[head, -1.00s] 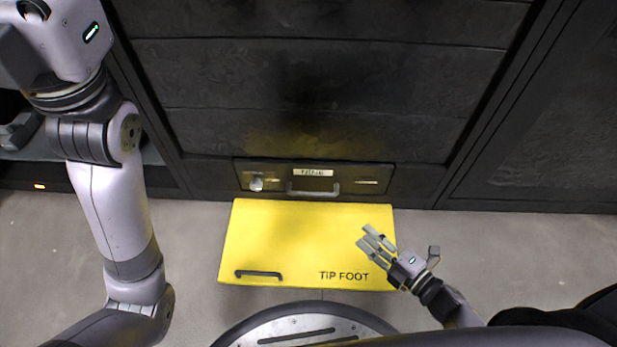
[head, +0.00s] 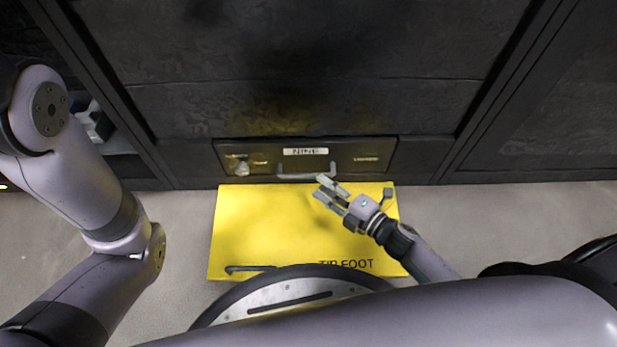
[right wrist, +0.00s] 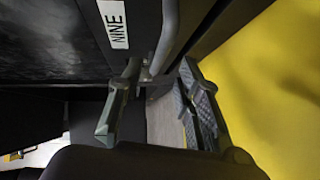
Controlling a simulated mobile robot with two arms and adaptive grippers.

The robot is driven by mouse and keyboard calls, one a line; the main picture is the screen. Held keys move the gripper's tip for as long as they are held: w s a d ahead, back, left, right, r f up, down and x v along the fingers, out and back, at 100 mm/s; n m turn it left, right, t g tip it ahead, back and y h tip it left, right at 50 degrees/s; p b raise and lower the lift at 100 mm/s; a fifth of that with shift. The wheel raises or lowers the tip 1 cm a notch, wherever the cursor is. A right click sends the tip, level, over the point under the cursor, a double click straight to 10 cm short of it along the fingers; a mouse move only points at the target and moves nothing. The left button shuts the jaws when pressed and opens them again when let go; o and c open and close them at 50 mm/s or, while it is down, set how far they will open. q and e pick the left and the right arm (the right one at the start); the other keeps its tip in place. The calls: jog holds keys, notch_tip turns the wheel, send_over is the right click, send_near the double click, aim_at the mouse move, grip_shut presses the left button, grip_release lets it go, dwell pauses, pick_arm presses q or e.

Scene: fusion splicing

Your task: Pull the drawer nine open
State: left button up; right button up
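Drawer nine (head: 340,157) is a dark front low in the black cabinet, with a white NINE label (head: 305,152), a knob at its left and a grey bar handle (head: 296,177). It looks shut. My right gripper (head: 321,188) is open at the right end of the handle. In the right wrist view, its two fingers (right wrist: 160,72) stand apart, with the handle (right wrist: 165,40) between and just ahead of their tips. I cannot tell whether they touch it. The NINE label (right wrist: 113,22) also shows there. My left gripper is out of view.
A yellow panel (head: 260,222) marked TIP FOOT, with a dark handle, lies below the drawer, under my right gripper. Tall dark cabinet panels (head: 300,110) rise above. Grey floor (head: 510,225) is clear to the right.

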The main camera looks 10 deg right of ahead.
aim_at(308, 175)
jog(key=b+x, duration=0.1)
jog(key=x, duration=0.5)
jog(key=shift+w, duration=0.1)
grip_shut()
dwell(0.7)
